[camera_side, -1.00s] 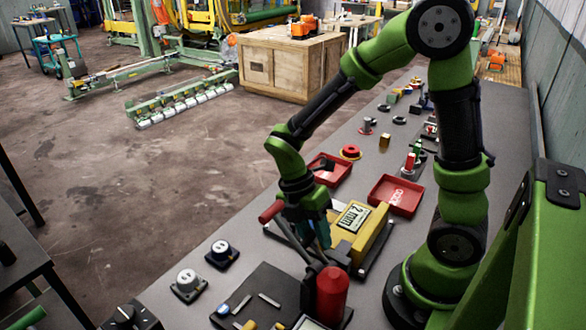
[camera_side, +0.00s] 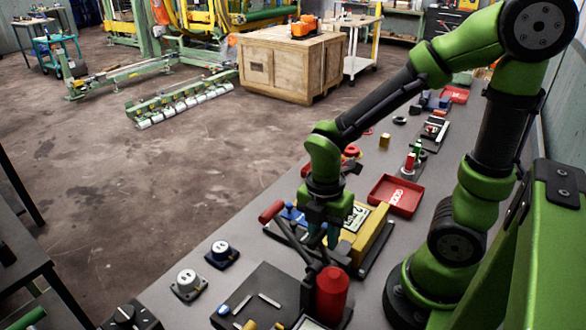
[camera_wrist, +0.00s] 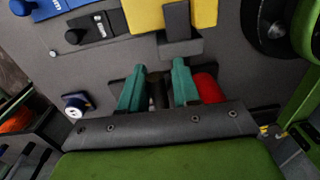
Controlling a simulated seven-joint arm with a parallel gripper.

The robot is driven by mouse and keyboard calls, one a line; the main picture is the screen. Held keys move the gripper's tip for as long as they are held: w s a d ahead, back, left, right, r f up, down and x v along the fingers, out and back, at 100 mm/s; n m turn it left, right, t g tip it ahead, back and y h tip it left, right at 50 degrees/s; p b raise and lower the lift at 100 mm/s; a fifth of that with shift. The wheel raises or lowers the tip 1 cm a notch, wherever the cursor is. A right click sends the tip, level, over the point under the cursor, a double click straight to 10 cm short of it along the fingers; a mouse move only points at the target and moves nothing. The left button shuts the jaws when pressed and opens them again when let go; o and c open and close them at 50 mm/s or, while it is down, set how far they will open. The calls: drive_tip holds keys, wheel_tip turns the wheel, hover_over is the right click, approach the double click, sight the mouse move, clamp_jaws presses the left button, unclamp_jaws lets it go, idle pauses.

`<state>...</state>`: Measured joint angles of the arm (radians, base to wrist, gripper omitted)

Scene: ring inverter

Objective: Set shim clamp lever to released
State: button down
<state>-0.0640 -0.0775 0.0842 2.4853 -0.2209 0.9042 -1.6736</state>
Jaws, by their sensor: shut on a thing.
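My gripper (camera_side: 323,240) points down in front of the yellow block. In the wrist view its two teal fingers (camera_wrist: 158,92) stand on either side of a narrow dark bar (camera_wrist: 158,97) and are shut on it. The bar seems to be part of the dark lever linkage; its exact link is hidden by my fingers and wrist. A dark lever with a red grip (camera_side: 271,212) slants up to the left of my gripper. A large red cylinder (camera_side: 332,294) stands just in front; red also shows beside the right finger (camera_wrist: 208,88). No released marking is readable.
The yellow block (camera_side: 371,233) with a label stands just behind and right of my gripper. Red trays (camera_side: 396,195) lie further back. Two round knobs (camera_side: 222,252) (camera_side: 188,282) stand at left. Bare grey bench shows between the knobs and the lever.

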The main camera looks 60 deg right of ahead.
drive_tip(key=shift+s, duration=0.1)
drive_tip(key=c, duration=0.9)
unclamp_jaws()
drive_tip(key=shift+r, duration=0.1)
drive_tip(key=r, duration=1.6)
drive_tip(key=shift+w+r, duration=0.2)
drive_tip(key=shift+r, duration=0.1)
